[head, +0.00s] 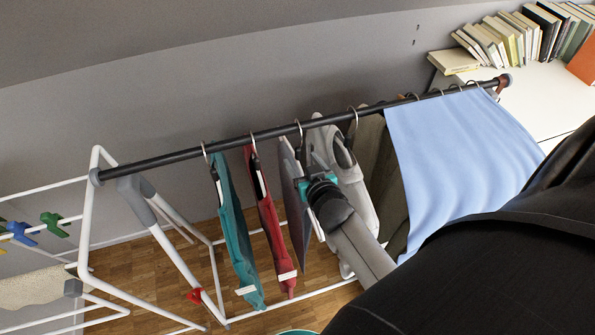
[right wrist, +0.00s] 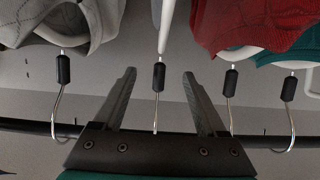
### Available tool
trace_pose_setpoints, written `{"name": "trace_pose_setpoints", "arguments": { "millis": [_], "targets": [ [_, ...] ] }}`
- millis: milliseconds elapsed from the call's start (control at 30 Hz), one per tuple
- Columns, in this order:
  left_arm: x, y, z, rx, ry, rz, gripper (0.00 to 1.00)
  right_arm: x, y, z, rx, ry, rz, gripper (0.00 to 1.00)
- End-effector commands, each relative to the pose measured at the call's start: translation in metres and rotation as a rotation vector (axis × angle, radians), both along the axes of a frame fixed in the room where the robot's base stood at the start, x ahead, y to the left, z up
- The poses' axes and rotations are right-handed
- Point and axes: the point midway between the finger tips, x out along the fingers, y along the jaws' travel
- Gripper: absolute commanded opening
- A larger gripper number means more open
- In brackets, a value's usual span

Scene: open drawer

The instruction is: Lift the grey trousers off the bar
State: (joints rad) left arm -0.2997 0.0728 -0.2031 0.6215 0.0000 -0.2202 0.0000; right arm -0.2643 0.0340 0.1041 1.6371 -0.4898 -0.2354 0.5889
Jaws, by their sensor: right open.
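The grey trousers (head: 294,195) hang from the dark bar (head: 240,143) in the head view, between a red garment and a light grey one. My right gripper (head: 304,160) is at their hanger, just below the bar, and its arm partly hides them. In the right wrist view my right gripper (right wrist: 158,85) is open. The neck and hook of one hanger (right wrist: 158,78) stand between its two fingers, with a gap on each side. The trouser cloth itself is not clear there. My left gripper is not in view.
A red garment (head: 265,215) and a teal one (head: 235,235) hang to the left. A light grey garment (head: 352,180), a dark olive one and a blue cloth (head: 455,150) hang to the right. A white drying rack (head: 85,225) stands at left. A large black surface covers the lower right.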

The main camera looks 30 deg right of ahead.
Motion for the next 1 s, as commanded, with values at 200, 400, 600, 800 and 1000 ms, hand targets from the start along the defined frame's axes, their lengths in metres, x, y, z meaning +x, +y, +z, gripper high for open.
{"name": "trace_pose_setpoints", "arguments": {
  "millis": [200, 400, 600, 800, 1000],
  "targets": [
    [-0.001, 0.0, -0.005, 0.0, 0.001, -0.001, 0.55, 0.017, -0.004, -0.008, 0.0, 0.001, 0.0, 0.74],
    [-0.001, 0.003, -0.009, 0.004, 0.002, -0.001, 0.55, 0.031, -0.008, -0.012, -0.002, -0.001, 0.001, 0.74],
    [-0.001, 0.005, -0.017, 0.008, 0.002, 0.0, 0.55, 0.056, -0.014, -0.022, -0.001, 0.0, 0.0, 0.74],
    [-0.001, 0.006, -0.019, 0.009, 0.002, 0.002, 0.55, 0.065, -0.017, -0.026, 0.0, 0.002, 0.0, 0.74],
    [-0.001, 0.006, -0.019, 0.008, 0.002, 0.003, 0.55, 0.066, -0.017, -0.025, 0.0, 0.001, 0.0, 0.74]
  ]
}}
